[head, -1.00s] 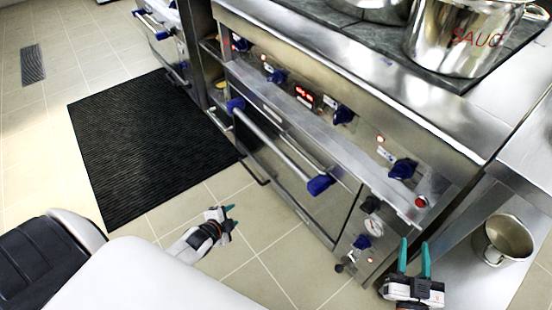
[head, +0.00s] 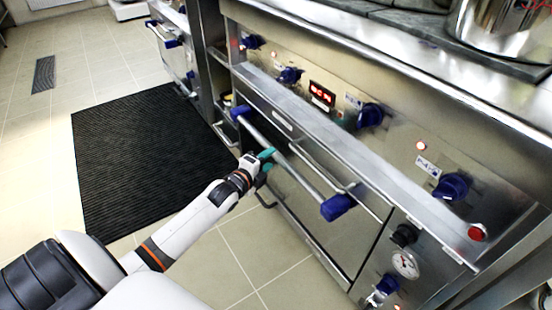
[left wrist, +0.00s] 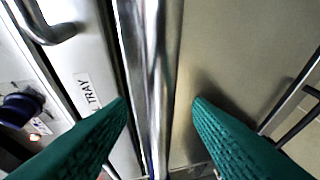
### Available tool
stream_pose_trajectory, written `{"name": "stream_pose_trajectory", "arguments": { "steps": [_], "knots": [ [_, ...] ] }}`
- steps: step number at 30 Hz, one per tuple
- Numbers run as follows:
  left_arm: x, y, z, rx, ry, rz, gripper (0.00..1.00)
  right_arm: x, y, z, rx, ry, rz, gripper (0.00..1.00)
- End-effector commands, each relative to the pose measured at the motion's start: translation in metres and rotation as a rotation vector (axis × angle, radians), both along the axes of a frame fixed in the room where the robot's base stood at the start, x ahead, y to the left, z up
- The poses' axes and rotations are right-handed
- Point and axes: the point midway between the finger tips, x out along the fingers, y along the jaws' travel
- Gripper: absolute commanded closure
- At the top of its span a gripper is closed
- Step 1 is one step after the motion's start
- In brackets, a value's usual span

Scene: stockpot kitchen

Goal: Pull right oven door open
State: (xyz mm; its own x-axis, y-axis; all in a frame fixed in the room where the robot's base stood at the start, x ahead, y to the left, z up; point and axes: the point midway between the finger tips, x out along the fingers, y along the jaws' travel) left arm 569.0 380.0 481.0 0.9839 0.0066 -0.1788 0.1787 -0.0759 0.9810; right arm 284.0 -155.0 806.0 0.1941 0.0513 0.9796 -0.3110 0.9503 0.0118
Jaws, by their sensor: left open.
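The right oven door (head: 325,222) is a steel panel on the front of the range and looks closed. Its handle is a steel bar (head: 284,155) with blue end brackets, running along the top of the door. My left gripper (head: 268,158) is at the bar, nearer its far end. In the left wrist view the handle bar (left wrist: 150,70) runs between the two open teal fingers (left wrist: 160,125), with space on both sides. The fingers are not closed on it. My right gripper is out of view.
The range's control panel (head: 400,135) with blue knobs and a red display is above the door. A pot (head: 500,30) stands on top. A black mat (head: 145,150) lies on the floor at left. Bare tiles (head: 250,250) lie in front of the door.

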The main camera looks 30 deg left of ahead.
Motion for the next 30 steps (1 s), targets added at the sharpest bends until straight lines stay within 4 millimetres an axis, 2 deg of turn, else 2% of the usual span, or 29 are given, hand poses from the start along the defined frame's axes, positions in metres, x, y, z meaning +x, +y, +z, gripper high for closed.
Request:
{"name": "stream_pose_trajectory", "arguments": {
  "steps": [1,3,9,20,23,29,30],
  "knots": [
    [0.011,0.0,-0.005,-0.001,-0.002,0.0,0.54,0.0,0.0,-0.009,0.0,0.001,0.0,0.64],
    [0.023,0.0,-0.007,0.0,-0.001,0.001,0.54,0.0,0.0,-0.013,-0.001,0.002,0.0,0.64],
    [0.044,0.0,-0.01,-0.001,0.0,0.0,0.54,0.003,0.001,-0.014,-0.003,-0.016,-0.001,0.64],
    [0.049,0.0,-0.01,-0.001,0.002,0.0,0.54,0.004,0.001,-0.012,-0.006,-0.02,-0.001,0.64],
    [0.049,0.0,-0.01,-0.001,0.002,0.0,0.67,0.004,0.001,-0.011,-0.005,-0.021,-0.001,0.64],
    [0.049,0.0,-0.01,-0.001,0.002,0.0,1.0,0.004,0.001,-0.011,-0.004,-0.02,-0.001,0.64],
    [0.049,0.0,-0.01,-0.001,0.002,0.0,1.0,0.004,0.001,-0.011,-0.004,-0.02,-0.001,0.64]
  ]
}}
